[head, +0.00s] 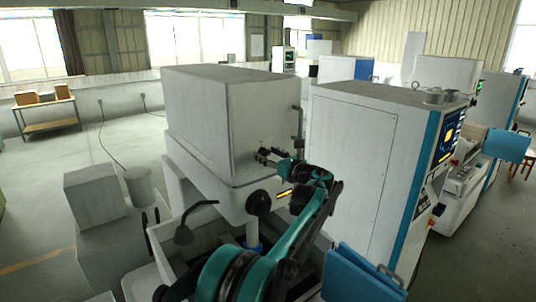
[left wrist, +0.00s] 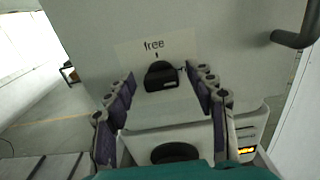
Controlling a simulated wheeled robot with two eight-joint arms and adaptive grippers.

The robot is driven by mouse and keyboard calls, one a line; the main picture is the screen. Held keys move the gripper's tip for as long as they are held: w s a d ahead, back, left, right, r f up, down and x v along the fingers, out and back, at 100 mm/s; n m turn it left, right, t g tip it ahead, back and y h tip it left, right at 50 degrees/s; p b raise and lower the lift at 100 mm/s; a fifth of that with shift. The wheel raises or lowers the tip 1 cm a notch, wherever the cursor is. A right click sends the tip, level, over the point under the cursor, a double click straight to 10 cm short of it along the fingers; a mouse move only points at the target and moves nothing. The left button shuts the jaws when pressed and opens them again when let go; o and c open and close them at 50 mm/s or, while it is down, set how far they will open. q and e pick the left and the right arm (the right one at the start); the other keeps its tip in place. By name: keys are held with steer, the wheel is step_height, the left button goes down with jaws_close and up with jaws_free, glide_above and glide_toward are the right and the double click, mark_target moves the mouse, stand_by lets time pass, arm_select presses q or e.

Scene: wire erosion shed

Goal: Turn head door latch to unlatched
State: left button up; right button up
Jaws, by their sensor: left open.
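The head door latch, a dark rounded knob (left wrist: 162,75), sits on the light grey face of the machine head (head: 195,110). A pale label (left wrist: 154,44) above it reads "free", with a small dark mark under the word. More lettering at the knob's right is partly hidden. My left gripper (head: 266,156) is at this face; in the left wrist view its fingers (left wrist: 160,73) are open, one on each side of the knob. I cannot tell whether they touch it. In the head view the gripper covers most of the knob. My right gripper is not in view.
A dark bar handle (left wrist: 297,38) stands out from the face, right of the latch. A round black knob (head: 258,203) is below. A tall white cabinet (head: 350,150) with a blue edge stands close on the right. A grey bucket (head: 139,187) is at left.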

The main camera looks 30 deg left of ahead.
arm_select(q)
steer(key=shift+c, duration=0.3)
steer(key=c, duration=1.1)
steer(key=shift+f+n, duration=0.1)
steer(key=shift+n, duration=0.2)
steer(key=n+b, duration=0.2)
steer(key=n, duration=0.1)
steer(key=shift+n, duration=0.3)
steer(key=n+b, duration=0.1)
steer(key=n, duration=0.3)
steer(key=shift+n+b, duration=0.3)
steer(key=n+b, duration=0.1)
steer(key=n, duration=0.3)
steer(key=shift+s+a+f, duration=0.1)
steer(key=shift+f, duration=0.05)
steer(key=n, duration=0.5)
steer(key=shift+b, duration=0.4)
steer(key=shift+n, duration=0.3)
